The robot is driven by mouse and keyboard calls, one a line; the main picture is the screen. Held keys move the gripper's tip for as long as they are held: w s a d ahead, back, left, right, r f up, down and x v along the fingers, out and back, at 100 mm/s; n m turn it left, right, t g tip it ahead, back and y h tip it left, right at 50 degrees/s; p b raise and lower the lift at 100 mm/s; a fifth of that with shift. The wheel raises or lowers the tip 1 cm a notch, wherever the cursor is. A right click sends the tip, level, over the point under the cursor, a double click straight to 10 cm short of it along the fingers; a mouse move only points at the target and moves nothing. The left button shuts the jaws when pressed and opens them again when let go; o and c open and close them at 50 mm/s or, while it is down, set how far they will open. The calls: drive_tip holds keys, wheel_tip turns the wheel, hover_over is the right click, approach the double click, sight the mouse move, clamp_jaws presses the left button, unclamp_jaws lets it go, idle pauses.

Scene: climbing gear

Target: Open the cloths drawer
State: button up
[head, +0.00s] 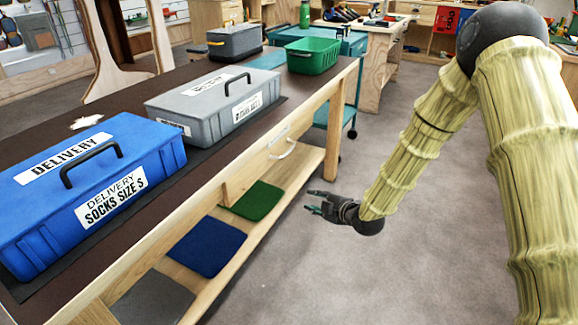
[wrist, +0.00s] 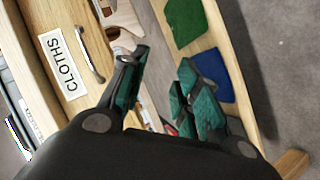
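The cloths drawer (head: 270,152) is in the front of the long wooden bench, near its far end, with a pale bar handle (head: 283,151). In the wrist view the drawer front (wrist: 42,18) bears a white label (wrist: 62,61) reading CLOTHS, with the handle (wrist: 92,54) beside it. The drawer looks shut. My gripper (head: 312,202) is open and empty, in front of and below the handle, apart from it. Its fingers (wrist: 165,68) with green pads are spread in the wrist view, to the right of the handle.
A blue delivery box (head: 95,190) and a grey box (head: 215,100) stand on the bench top (head: 150,100). Below are a green cloth (head: 257,200) and a blue cloth (head: 206,246) on the lower shelf (head: 240,245). The grey floor (head: 340,270) beside the bench is clear.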

sight(289, 152)
drive_tip(key=w+a+r+n+t+y+b, duration=0.2)
drive_tip(key=w+r+n+y+b, duration=0.1)
drive_tip(key=w+r+n+b, duration=0.5)
drive_tip(key=shift+m, duration=0.4)
drive_tip(key=x, duration=0.7)
drive_tip(key=r+b+x, duration=0.1)
drive_tip(key=x, duration=0.3)
drive_tip(key=shift+w+d, duration=0.3)
drive_tip(key=shift+w, duration=0.2)
drive_tip(key=shift+c, duration=0.2)
clamp_jaws()
